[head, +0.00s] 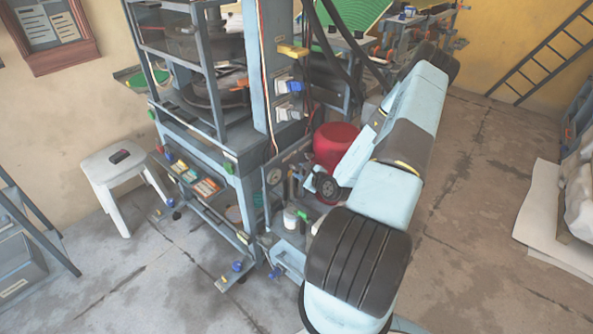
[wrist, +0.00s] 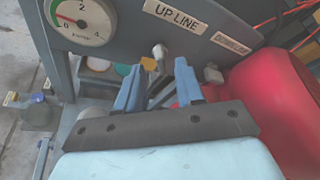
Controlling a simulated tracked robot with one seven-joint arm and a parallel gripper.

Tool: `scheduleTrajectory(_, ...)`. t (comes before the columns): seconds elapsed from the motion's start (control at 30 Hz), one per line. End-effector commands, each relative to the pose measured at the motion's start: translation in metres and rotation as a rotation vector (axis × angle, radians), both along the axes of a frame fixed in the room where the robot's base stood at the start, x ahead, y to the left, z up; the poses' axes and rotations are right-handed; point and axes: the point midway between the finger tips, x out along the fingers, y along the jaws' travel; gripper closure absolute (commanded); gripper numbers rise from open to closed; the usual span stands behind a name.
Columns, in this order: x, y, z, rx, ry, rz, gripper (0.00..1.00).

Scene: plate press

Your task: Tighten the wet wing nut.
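In the wrist view a small pale metal fitting (wrist: 159,53) stands under the UP LINE label (wrist: 188,16). A second pale fitting (wrist: 212,73) sits under the other label (wrist: 231,43), whose text is hard to read. Either may be a wing nut; I cannot tell which one is wet, and no drips show. My gripper (wrist: 158,70) has its two blue fingers apart with nothing gripped between them. The first fitting shows just beyond the gap between the fingertips; I see no clear contact. In the head view my arm hides much of this area.
A pressure gauge (wrist: 80,18) is on the panel at upper left. A red tank (wrist: 275,105) stands close on the right; it also shows in the head view (head: 335,142). The press frame (head: 205,150) rises to the left. A white stool (head: 115,165) is farther left.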

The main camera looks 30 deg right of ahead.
Motion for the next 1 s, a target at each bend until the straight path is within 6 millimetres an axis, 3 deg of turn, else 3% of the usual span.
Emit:
scheduleTrajectory(0.3,0.029,0.003,-0.010,0.000,-0.001,-0.001,0.63)
scheduleTrajectory(0.63,0.032,0.003,-0.010,0.000,0.000,0.000,0.63)
scheduleTrajectory(1.0,0.031,0.004,-0.010,0.000,0.001,0.001,0.97)
